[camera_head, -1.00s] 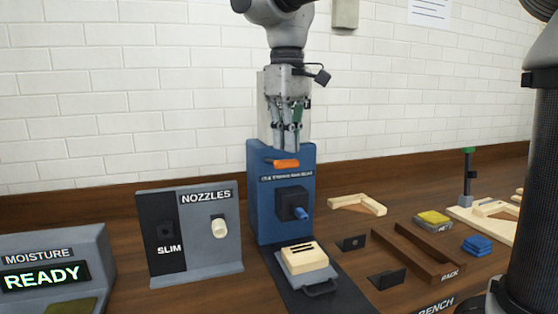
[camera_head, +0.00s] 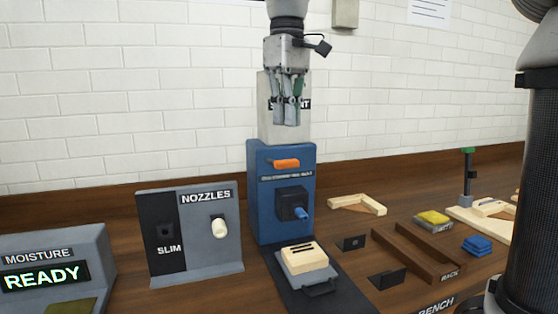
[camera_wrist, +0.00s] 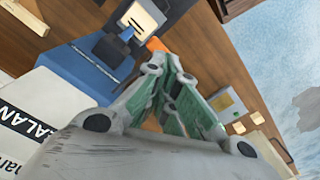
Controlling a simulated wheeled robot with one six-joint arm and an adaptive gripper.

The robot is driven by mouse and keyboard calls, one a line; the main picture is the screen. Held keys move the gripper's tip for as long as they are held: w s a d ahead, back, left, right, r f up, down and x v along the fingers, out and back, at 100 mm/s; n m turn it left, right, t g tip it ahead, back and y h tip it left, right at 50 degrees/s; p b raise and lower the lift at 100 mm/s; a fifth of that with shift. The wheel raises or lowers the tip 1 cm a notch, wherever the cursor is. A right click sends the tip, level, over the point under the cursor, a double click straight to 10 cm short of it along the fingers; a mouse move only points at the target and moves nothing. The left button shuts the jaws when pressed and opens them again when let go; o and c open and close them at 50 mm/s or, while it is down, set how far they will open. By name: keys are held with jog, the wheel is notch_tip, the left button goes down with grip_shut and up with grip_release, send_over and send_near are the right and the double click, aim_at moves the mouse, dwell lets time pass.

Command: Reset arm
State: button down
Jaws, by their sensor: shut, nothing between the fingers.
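My gripper (camera_head: 287,122) hangs fingers down in the head view, in front of the pale sealant container on top of the blue dispenser (camera_head: 266,205). Its fingers are together with nothing between them. In the wrist view my gripper (camera_wrist: 167,68) also shows shut, with green pads on the inner finger faces. The orange handle (camera_head: 286,163) of the dispenser sits below the fingertips, apart from them. The sealant container (camera_head: 268,125) has its label partly hidden by the fingers in the head view; part of the label shows in the wrist view.
A slotted wooden block (camera_head: 304,259) sits at the dispenser's foot. The nozzle stand (camera_head: 165,205) and moisture meter (camera_head: 60,240) stand left. A brown rack (camera_head: 412,255), blue pads (camera_head: 477,245) and a wooden frame piece (camera_head: 357,204) lie right. The space above the bench is mostly clear.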

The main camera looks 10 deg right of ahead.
jog(key=s+d+f+m+t, duration=0.1)
jog(key=s+d+f+m, duration=0.15)
jog(key=d, duration=0.45)
jog(key=s+d+f+m+t, duration=0.1)
jog(key=d+f, duration=0.2)
jog(key=d, duration=0.5)
jog(key=s+d+f+m+t, duration=0.2)
jog(key=s+d+f+m, duration=0.2)
jog(key=s+d+f, duration=0.7)
notch_tip(320, 180, down, 2)
jog(key=shift+s+d+f+m, duration=0.15)
jog(key=shift+d+m, duration=0.2)
jog(key=shift+d, duration=0.3)
